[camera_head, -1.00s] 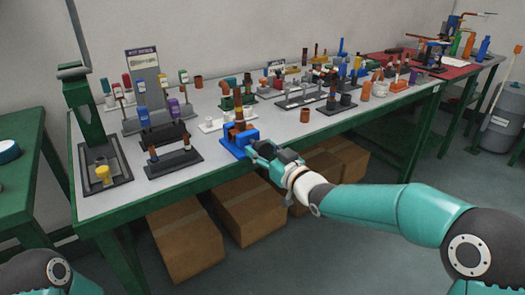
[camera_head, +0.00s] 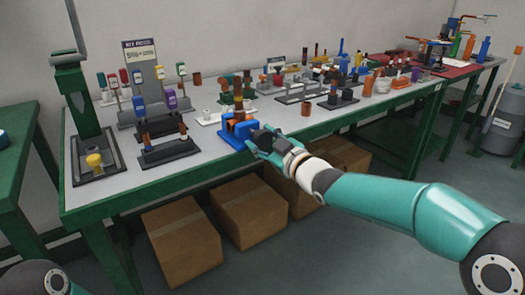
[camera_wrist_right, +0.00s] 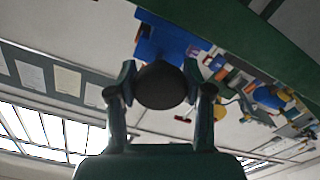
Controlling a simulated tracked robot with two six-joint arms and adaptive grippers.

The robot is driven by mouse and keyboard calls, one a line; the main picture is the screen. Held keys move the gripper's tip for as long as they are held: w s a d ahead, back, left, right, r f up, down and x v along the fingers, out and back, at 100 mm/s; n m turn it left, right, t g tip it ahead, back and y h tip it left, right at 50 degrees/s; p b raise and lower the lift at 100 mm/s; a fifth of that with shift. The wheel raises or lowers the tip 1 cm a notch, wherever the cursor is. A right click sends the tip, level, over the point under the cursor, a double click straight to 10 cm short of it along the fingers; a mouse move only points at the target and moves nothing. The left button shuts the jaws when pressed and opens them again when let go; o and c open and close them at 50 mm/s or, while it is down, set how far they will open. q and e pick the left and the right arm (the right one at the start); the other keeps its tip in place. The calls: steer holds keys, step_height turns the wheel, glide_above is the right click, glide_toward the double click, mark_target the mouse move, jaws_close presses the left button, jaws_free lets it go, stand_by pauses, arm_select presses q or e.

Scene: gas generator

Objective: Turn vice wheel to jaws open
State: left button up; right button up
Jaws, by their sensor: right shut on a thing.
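The blue vice (camera_head: 237,132) stands at the front edge of the long grey-topped table, with an orange-brown part upright at its jaws. Its dark round wheel (camera_wrist_right: 162,86) faces the right wrist camera, and the vice's blue body (camera_wrist_right: 165,38) shows behind it. My right gripper (camera_head: 264,142) reaches the wheel from the front right. In the right wrist view its two fingers sit on either side of the wheel, shut on it. The jaw gap is too small to tell in the head view. My left gripper is out of view.
Just left of the vice are a dark rack (camera_head: 169,151) and a white stand (camera_head: 208,117). A green post (camera_head: 76,100) rises at the table's left end. Many small parts fill the tabletop behind. Cardboard boxes (camera_head: 248,215) lie below; the floor in front is clear.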

steer(key=n+b, duration=0.1)
steer(key=n, duration=0.1)
steer(key=n+b, duration=0.1)
steer(key=shift+f+n+b, duration=0.2)
steer(key=shift+n+b, duration=0.15)
steer(key=shift+n, duration=0.05)
steer(key=shift+n+b, duration=0.95)
steer(key=shift+n, duration=0.85)
steer(key=o, duration=1.2)
steer(key=shift+r, duration=0.2)
steer(key=shift+s+d, duration=0.35)
steer(key=shift+s, duration=0.15)
steer(key=v, duration=1)
steer(key=shift+s+d, duration=0.15)
steer(key=shift+s, duration=0.2)
